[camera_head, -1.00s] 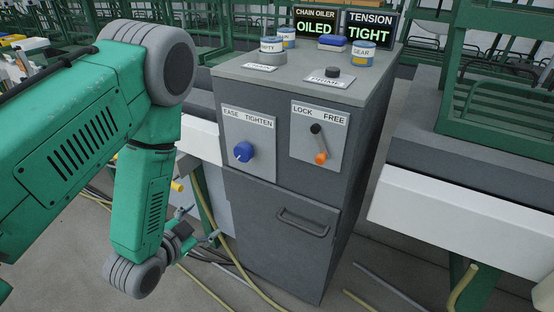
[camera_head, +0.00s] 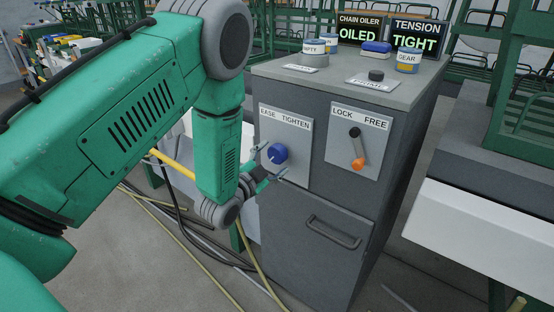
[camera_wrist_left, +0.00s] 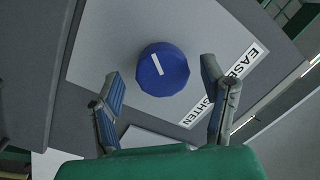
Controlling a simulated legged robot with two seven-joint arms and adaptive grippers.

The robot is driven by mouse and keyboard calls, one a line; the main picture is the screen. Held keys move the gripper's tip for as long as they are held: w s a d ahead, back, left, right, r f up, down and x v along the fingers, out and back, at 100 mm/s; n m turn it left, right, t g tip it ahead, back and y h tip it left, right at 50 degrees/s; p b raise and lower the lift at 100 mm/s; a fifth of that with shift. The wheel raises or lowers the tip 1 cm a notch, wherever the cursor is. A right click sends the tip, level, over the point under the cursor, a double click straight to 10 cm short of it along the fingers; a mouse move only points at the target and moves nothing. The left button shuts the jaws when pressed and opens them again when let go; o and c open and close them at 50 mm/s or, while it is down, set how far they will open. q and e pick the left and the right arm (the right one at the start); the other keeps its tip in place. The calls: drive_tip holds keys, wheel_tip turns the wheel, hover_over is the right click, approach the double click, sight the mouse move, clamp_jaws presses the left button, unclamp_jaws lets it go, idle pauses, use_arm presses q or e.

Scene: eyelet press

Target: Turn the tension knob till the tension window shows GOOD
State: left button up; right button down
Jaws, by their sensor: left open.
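The blue tension knob (camera_head: 277,153) sits on a light plate marked EASE TIGHTEN (camera_head: 286,120) on the cabinet front. In the left wrist view the knob (camera_wrist_left: 163,69) shows a white pointer line. The tension window (camera_head: 414,37) reads TIGHT. My left gripper (camera_head: 274,174) is open just in front of the knob and a little below it. In the left wrist view its fingers (camera_wrist_left: 163,88) are spread to either side, with the knob beyond the gap between them. I see no contact with the knob. My right gripper is not in view.
A LOCK FREE plate with an orange-tipped lever (camera_head: 357,148) is right of the knob. A handle (camera_head: 333,232) sticks out below. On the cabinet top (camera_head: 343,86) stand tins, a blue block and a black button (camera_head: 376,75). The chain oiler window (camera_head: 359,31) reads OILED.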

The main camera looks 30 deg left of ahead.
use_arm(q)
drive_tip(key=shift+w, duration=1.05)
drive_tip(key=c, duration=1.2)
drive_tip(key=shift+o, duration=0.2)
drive_tip(key=n+p, duration=0.2)
drive_tip(key=n, duration=0.1)
drive_tip(key=shift+f+n+g+p, duration=0.1)
drive_tip(key=shift+n+g+p, duration=0.3)
drive_tip(key=shift+n+p, duration=1.3)
drive_tip(key=shift+n+b, duration=0.6)
drive_tip(key=shift+n, duration=0.1)
